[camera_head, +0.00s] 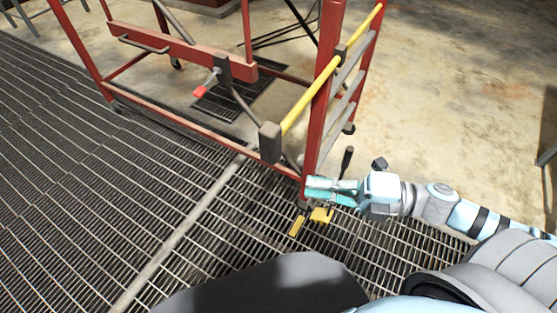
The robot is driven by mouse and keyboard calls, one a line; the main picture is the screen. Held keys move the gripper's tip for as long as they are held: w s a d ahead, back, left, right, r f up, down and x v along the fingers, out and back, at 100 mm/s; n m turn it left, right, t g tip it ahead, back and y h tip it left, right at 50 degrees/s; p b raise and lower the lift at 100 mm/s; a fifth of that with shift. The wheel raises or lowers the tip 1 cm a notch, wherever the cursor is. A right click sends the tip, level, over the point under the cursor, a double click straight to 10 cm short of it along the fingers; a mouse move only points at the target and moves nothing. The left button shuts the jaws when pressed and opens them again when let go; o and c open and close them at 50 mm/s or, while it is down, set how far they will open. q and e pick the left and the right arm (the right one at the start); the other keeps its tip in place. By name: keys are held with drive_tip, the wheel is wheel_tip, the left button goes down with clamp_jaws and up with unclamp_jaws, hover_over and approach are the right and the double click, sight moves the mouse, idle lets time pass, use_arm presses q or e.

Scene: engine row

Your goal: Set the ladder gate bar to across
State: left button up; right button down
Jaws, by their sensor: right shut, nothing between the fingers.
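The ladder gate bar appears to be the yellow bar (310,98) that slopes from upper right to lower left past a red post. A dark grey block (270,142) sits on its near end, and a dark bracket (340,55) is on it farther up. The grey-runged ladder (348,88) stands in red rails just right of the post. My right gripper (312,190) has teal fingers, is shut and empty, and points left near the foot of the red post, below the bar. I cannot tell if it touches the post. My left gripper is out of view.
A red frame (165,42) with a red-tipped lever (202,90) stands left of the bar. Small yellow pieces (320,215) and a black lever (347,160) are close to my right gripper. Metal grating (90,190) covers the near floor; concrete (450,100) at right is open.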

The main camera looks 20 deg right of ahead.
drive_tip(key=b+x, duration=0.2)
drive_tip(key=x, duration=0.8)
drive_tip(key=w+d, duration=0.1)
drive_tip(key=w+d+b, duration=0.1)
drive_tip(key=d, duration=0.1)
drive_tip(key=shift+w+d, duration=0.2)
drive_tip(key=shift+w, duration=0.1)
drive_tip(key=shift+a, duration=0.1)
